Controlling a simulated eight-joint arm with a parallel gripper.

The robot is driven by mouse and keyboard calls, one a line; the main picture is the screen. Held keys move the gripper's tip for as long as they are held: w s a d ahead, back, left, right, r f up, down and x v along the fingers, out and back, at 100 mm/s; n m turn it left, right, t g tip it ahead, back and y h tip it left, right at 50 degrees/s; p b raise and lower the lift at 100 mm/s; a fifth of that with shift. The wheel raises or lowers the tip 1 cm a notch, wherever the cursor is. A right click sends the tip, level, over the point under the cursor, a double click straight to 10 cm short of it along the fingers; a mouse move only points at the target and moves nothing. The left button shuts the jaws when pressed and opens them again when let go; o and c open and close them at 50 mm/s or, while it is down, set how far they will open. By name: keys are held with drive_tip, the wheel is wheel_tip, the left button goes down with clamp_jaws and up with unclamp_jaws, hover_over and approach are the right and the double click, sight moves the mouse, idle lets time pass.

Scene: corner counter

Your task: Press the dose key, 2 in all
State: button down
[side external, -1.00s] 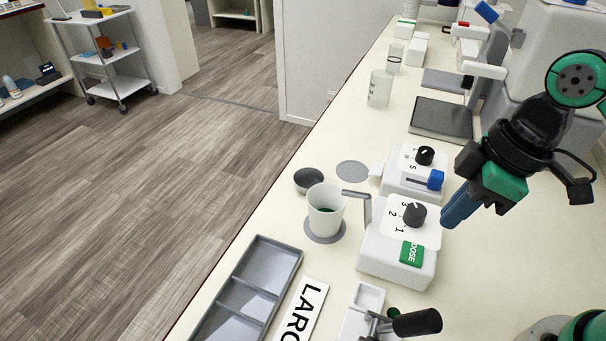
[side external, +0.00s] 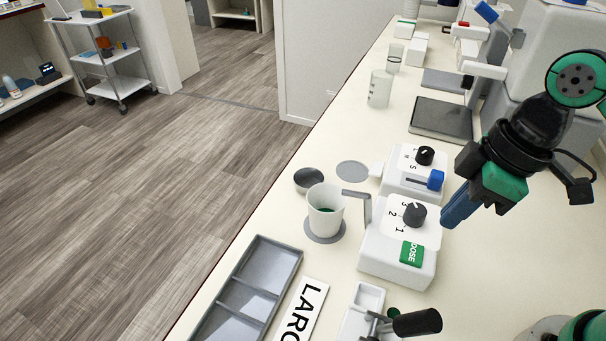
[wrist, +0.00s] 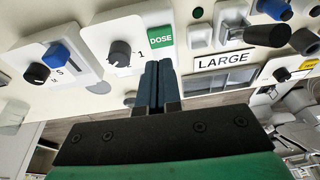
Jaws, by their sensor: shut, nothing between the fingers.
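The green dose key (side external: 412,253) is on the front corner of a white dispenser (side external: 398,270) with a black dial (side external: 414,214) marked 1, 2, 3. The key also shows in the wrist view (wrist: 161,37), just beyond my fingertips. A white cup (side external: 326,212) with some green inside stands under the dispenser's spout (side external: 358,196). My gripper (side external: 449,222) is shut and empty, with blue fingers. It hangs up and to the right of the dose key, apart from it. In the wrist view the fingertips (wrist: 158,64) point toward the dispenser's edge.
A second white unit (side external: 410,170) with a black dial and blue slider stands behind the dispenser. A grey tray (side external: 262,262) and a LARGE sign (side external: 304,308) lie at the front left. A black-handled device (side external: 416,322) stands at the front. A dark round lid (side external: 308,180) lies near the cup.

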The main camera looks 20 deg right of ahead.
sight(414, 258)
drive_tip(key=shift+s+f+m+h, duration=0.2)
drive_tip(key=shift+m+h, duration=0.1)
drive_tip(key=shift+h, duration=0.4)
drive_tip(key=shift+s+f+m+h, duration=0.1)
drive_tip(key=shift+m+h, duration=0.3)
drive_tip(key=shift+h, duration=0.1)
drive_tip(key=shift+a+m+t+h, duration=0.1)
drive_tip(key=shift+m+t+h, duration=0.3)
drive_tip(key=shift+h, duration=0.3)
drive_tip(key=shift+w+a+r+m+t+h, duration=0.2)
drive_tip(key=shift+a+r+m+t+h, duration=0.15)
drive_tip(key=shift+r+m+t+h, duration=0.35)
drive_tip(key=shift+w+a+r+m+t+h, duration=0.2)
drive_tip(key=shift+a+r+m+t+h, duration=0.25)
drive_tip(key=shift+m+t, duration=0.5)
drive_tip(key=shift+w+a+r+m+t+h, duration=0.25)
drive_tip(key=shift+r+m+t+h, duration=0.4)
drive_tip(key=shift+t, duration=0.3)
drive_tip(key=shift+f, duration=4.35)
